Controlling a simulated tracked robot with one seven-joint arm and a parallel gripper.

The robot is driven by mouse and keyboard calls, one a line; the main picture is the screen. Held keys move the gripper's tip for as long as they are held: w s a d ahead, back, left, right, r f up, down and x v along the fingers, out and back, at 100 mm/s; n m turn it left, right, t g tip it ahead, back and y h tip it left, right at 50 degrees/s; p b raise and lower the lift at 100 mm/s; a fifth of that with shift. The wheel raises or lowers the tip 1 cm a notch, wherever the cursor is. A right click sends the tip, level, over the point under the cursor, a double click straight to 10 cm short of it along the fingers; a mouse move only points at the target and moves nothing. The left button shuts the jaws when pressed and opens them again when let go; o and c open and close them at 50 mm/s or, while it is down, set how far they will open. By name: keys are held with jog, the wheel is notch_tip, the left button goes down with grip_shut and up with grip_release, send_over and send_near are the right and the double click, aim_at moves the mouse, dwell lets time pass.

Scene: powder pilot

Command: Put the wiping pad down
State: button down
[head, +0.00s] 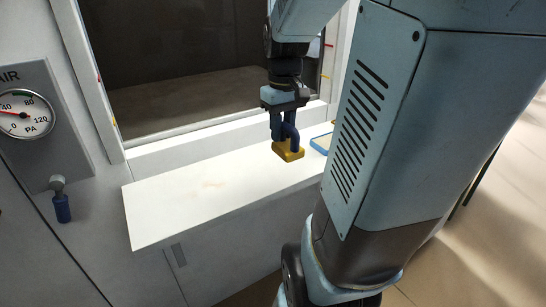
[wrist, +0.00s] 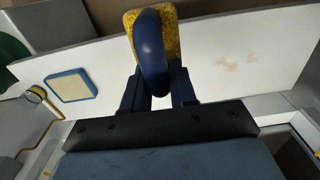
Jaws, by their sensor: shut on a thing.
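The wiping pad (head: 288,151) is a yellow block with a blue arched handle. My gripper (head: 284,122) is shut on the handle and holds the pad over the white ledge, near its right part. In the wrist view, the pad's yellow base (wrist: 171,40) shows behind the blue handle, between my two dark fingers (wrist: 155,88). I cannot tell whether the pad touches the ledge. A blue-rimmed pale tray (head: 321,143) lies to the right of the pad in the head view, partly hidden by my arm. It shows whole in the wrist view (wrist: 72,86).
The white ledge (head: 165,205) is clear on the left, with a faint brownish smear (wrist: 229,64) on it. A dark window (head: 200,50) in a pale frame stands behind. A pressure gauge (head: 22,114) and a blue-handled valve (head: 61,205) are on the left wall.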

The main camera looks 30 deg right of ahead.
jog(key=w+d+f, duration=0.2)
jog(key=w+f, duration=0.1)
jog(key=w, duration=0.1)
jog(key=w+d+f, duration=0.2)
jog(key=w+f, duration=0.1)
jog(key=w, duration=0.1)
jog(key=w+d+f, duration=0.2)
jog(key=w+f, duration=0.1)
jog(key=w, duration=0.1)
jog(key=shift+f, duration=0.1)
jog(key=shift+w+f, duration=0.2)
jog(key=shift+f, duration=1.65)
jog(key=shift+f, duration=0.1)
jog(key=c, duration=0.9)
grip_release()
